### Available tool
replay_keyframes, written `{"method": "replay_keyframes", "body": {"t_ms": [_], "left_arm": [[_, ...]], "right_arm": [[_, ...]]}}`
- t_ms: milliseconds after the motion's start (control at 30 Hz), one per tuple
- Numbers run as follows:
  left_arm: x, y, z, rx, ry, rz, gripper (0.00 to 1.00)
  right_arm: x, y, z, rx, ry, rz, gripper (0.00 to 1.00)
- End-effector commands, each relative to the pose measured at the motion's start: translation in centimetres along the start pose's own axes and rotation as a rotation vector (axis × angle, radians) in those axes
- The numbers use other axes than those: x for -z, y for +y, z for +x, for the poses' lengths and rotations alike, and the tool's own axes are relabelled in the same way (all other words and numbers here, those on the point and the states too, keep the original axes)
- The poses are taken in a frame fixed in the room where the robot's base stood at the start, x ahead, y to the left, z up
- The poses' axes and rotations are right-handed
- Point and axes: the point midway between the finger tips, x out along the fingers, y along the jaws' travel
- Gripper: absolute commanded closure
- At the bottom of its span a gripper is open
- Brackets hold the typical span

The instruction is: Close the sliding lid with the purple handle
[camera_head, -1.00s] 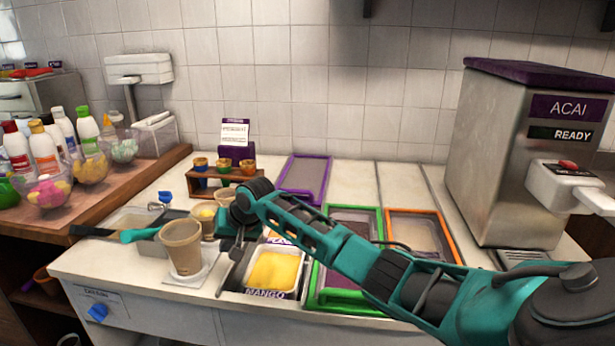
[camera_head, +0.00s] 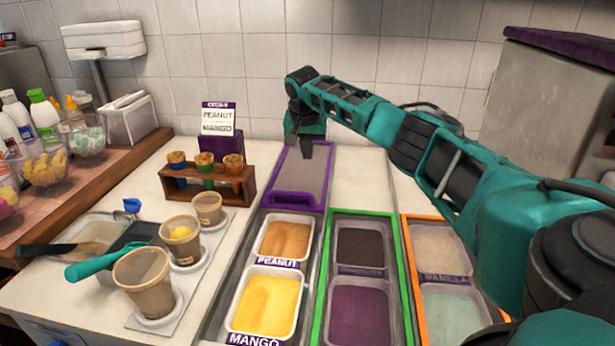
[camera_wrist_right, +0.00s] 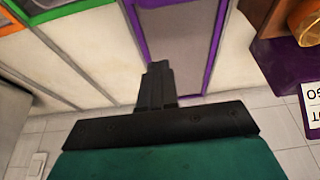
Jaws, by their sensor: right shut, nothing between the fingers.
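The sliding lid (camera_head: 300,175) has a grey panel and a purple frame, with its purple handle (camera_head: 293,199) along the front edge. It lies at the back of its lane, behind the uncovered peanut tub (camera_head: 286,240) and mango tub (camera_head: 268,305). My right gripper (camera_head: 298,152) is shut and empty, pointing down at the lid's rear part. In the right wrist view, its fingertips (camera_wrist_right: 158,68) show over the grey panel (camera_wrist_right: 178,45), near the left purple rail. I cannot tell whether they touch the lid. My left gripper is not in view.
A wooden cone rack (camera_head: 207,183) and a purple sign stand left of the lid. Several paper cups (camera_head: 145,282) stand front left, by a teal-handled scoop (camera_head: 110,262). Green-framed (camera_head: 318,300) and orange-framed lanes are on the right. The tiled wall is close behind.

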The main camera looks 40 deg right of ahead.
Motion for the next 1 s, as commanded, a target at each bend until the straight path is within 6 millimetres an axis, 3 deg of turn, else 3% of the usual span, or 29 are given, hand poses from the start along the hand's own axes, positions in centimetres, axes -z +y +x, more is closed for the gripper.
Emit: {"method": "replay_keyframes", "body": {"t_ms": [167, 467, 733, 1000], "left_arm": [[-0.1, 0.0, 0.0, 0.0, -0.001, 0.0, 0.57], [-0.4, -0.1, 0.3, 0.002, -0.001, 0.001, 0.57], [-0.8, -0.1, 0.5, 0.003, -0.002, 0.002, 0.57], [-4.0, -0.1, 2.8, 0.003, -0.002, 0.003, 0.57]], "right_arm": [[0.1, 0.3, 1.0, -0.007, -0.002, 0.008, 1.0], [0.1, 0.2, 5.2, -0.006, 0.0, 0.007, 1.0], [0.1, 0.2, 7.5, -0.006, 0.001, 0.007, 1.0], [-0.1, 0.2, 9.9, -0.005, 0.0, 0.006, 1.0]]}}
